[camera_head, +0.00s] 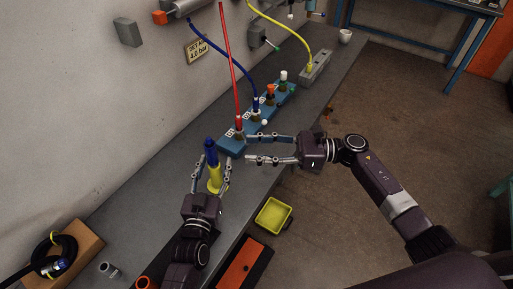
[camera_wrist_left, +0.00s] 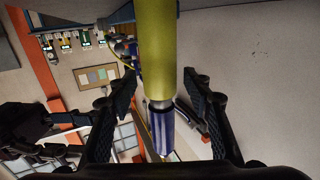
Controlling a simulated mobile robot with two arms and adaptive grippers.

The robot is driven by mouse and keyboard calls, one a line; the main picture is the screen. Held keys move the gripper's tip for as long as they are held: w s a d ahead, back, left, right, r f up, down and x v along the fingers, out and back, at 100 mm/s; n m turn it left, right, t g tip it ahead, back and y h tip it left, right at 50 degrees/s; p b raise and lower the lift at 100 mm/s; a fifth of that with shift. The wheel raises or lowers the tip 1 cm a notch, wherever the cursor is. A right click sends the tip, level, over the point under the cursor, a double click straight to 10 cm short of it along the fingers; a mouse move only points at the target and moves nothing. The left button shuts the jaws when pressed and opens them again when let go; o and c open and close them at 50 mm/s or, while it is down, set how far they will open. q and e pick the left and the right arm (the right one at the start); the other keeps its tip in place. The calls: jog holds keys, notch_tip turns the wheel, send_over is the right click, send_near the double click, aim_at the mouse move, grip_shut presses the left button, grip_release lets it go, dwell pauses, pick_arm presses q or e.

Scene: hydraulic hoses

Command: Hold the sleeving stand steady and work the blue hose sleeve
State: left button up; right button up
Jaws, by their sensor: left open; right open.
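A yellow upright stand (camera_head: 214,178) with a blue sleeve (camera_head: 210,150) on top stands on the grey bench. In the left wrist view the yellow body (camera_wrist_left: 159,50) fills the middle, with a metal collar and the ribbed blue sleeve (camera_wrist_left: 161,132) beyond it. My left gripper (camera_head: 211,166) is open, with a finger on either side of the stand; gaps show between fingers and stand. My right gripper (camera_head: 247,149) is open and empty, to the right of the stand, its fingers pointing left near the blue manifold block. The stand's base is hidden behind my left gripper.
A blue manifold (camera_head: 231,146) with red hose (camera_head: 230,65), blue hose (camera_head: 222,54) and several fittings runs back along the bench. A yellow hose (camera_head: 289,29) enters a grey block (camera_head: 315,70). A cardboard box (camera_head: 82,239) with coiled black hose is front left. A yellow bin (camera_head: 273,216) sits below the bench edge.

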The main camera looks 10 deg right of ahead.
pick_arm(q)
jog(key=v, duration=1.2)
